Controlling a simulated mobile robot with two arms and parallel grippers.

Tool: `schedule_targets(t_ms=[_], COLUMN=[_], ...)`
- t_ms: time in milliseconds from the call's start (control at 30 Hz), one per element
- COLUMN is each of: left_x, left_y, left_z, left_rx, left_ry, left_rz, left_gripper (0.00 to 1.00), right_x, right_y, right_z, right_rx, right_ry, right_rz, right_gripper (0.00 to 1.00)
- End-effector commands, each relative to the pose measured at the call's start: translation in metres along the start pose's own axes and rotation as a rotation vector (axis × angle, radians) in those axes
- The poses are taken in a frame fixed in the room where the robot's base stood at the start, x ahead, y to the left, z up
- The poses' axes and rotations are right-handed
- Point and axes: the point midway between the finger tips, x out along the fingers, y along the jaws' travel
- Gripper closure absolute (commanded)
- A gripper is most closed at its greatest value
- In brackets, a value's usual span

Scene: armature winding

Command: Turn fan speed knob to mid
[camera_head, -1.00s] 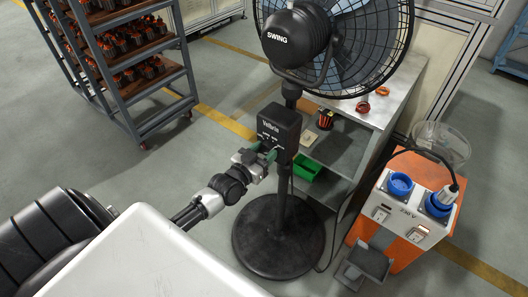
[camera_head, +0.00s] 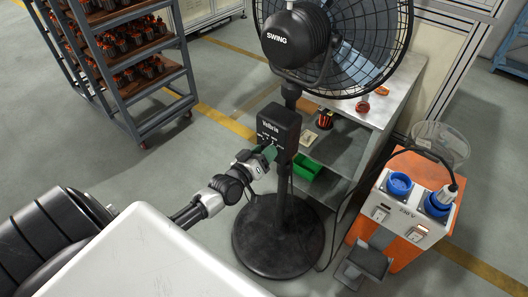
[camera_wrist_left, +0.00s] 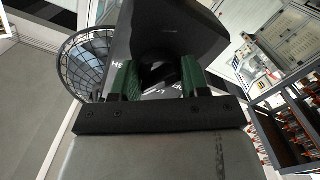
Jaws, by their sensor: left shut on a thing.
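The black pedestal fan has a control box (camera_head: 281,130) on its pole, with white lettering on the front. My left gripper (camera_head: 268,152) is at the lower front of this box, with its green fingers against it. In the left wrist view the two green fingers of my left gripper (camera_wrist_left: 157,79) stand either side of a dark round knob (camera_wrist_left: 158,72) and are shut on it. White markings on the panel show in part beside the fingers. The knob's pointer and exact setting cannot be read. My right gripper is not in view.
The fan's round base (camera_head: 278,236) stands on the floor. Behind it is a grey workbench (camera_head: 344,150) with a green bin (camera_head: 307,170). An orange power unit (camera_head: 405,225) with blue sockets stands at the right. A rack (camera_head: 130,70) of parts is at the upper left.

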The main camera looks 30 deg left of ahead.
Motion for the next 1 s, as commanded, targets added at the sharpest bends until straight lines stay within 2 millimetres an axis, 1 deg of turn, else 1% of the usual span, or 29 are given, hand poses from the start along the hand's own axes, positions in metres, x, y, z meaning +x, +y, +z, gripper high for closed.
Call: schedule_targets(t_ms=[100, 300, 800, 833, 967, 1000], left_x=[-0.0001, -0.0001, -0.0002, -0.0002, -0.0001, -0.0001], left_y=[0.0001, 0.0002, 0.0002, 0.0002, 0.0002, 0.0001], left_z=[0.0004, 0.0003, 0.0002, 0.0003, 0.0002, 0.0002], left_rx=[-0.056, -0.112, -0.13, -0.13, -0.129, -0.129], left_ry=[-0.001, -0.001, -0.001, -0.001, -0.001, -0.001], left_rz=[0.0, 0.0, 0.0, 0.0, 0.0, 0.0], left_gripper=[0.78, 0.78, 0.78, 0.5, 0.3, 0.3], right_x=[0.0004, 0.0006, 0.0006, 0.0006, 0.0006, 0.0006], right_y=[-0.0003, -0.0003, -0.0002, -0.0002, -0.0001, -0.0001], right_z=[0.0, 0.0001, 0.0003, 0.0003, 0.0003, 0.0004], right_rx=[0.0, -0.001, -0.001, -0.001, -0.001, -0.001], right_ry=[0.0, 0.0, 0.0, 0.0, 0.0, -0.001], right_rz=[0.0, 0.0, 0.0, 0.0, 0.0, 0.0], right_gripper=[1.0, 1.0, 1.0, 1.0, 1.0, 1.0])
